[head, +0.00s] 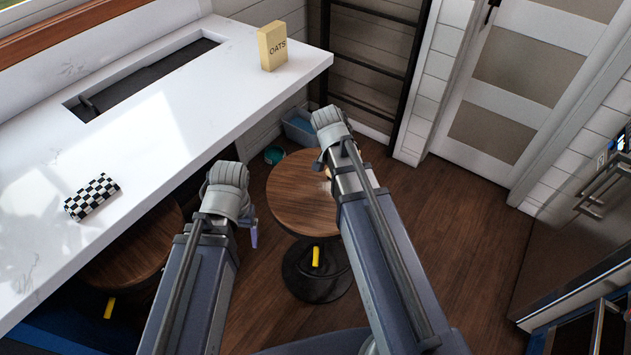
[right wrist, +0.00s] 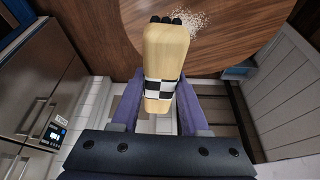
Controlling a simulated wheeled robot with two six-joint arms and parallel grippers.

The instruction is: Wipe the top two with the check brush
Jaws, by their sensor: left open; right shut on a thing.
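The check brush (right wrist: 165,50) has a pale wooden body with a black-and-white checked band and dark bristles at its far end. My right gripper (right wrist: 158,92) is shut on it around the checked band. In the right wrist view the bristle end overlaps a round wooden top with pale crumbs (right wrist: 188,20); whether it touches is unclear. In the head view this stool top (head: 290,195) lies below my right arm, which hides most of the brush. A second wooden stool top (head: 135,245) is partly under the counter. My left gripper (head: 253,232) is open and empty, left of the nearer stool top.
The white counter (head: 150,130) holds a checked block (head: 91,197), an oats box (head: 272,46) and a sunken trough (head: 140,75). A blue bin (head: 298,127) and teal bowl (head: 274,155) sit on the floor behind the stool. Floor at right is clear, before the steel fridge (head: 570,210).

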